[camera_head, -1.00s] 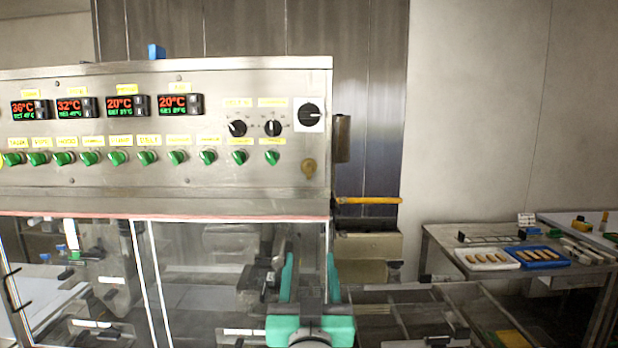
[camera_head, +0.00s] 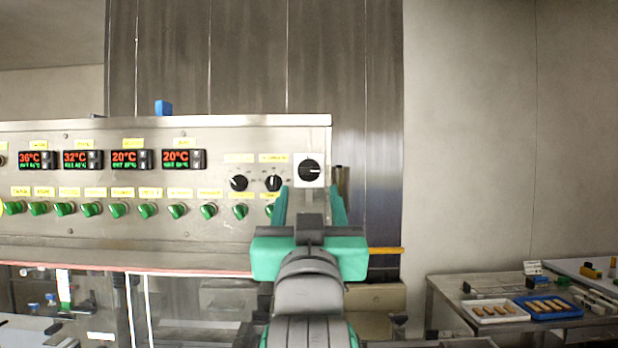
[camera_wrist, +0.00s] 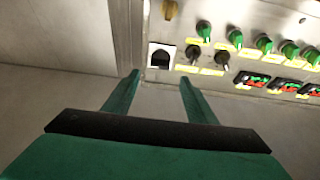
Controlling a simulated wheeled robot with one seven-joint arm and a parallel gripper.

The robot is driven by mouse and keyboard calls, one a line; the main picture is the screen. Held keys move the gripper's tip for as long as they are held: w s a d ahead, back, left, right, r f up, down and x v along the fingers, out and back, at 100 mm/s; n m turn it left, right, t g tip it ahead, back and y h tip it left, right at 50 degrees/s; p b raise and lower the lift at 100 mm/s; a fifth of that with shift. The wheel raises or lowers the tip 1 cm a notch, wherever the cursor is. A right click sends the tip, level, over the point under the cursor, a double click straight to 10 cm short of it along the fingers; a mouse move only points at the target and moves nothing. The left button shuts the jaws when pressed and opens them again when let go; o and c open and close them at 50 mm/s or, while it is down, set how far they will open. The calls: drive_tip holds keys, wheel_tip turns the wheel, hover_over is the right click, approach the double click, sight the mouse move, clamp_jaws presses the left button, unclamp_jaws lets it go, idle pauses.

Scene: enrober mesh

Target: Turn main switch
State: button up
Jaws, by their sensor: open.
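The main switch (camera_head: 310,170) is a large black rotary knob on a white square plate at the right end of the steel control panel (camera_head: 120,232). It also shows in the wrist view (camera_wrist: 160,58), just beyond and between the fingertips. My gripper (camera_head: 309,192) is open and empty, with green fingers spread apart. In the head view its fingertips overlap the panel just below the switch. In the wrist view they appear apart from the switch, with a gap I cannot measure.
Two smaller black knobs (camera_head: 256,183) sit left of the switch. A row of green knobs (camera_head: 149,210) and several temperature displays (camera_head: 132,159) fill the panel. A yellow bar (camera_head: 386,250) sticks out at right. A side table (camera_head: 440,290) holds trays of bars.

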sight(309, 173)
drive_tip(key=x, duration=0.8)
drive_tip(key=shift+w, duration=0.15)
drive_tip(key=shift+c, duration=0.4)
drive_tip(key=c, duration=1)
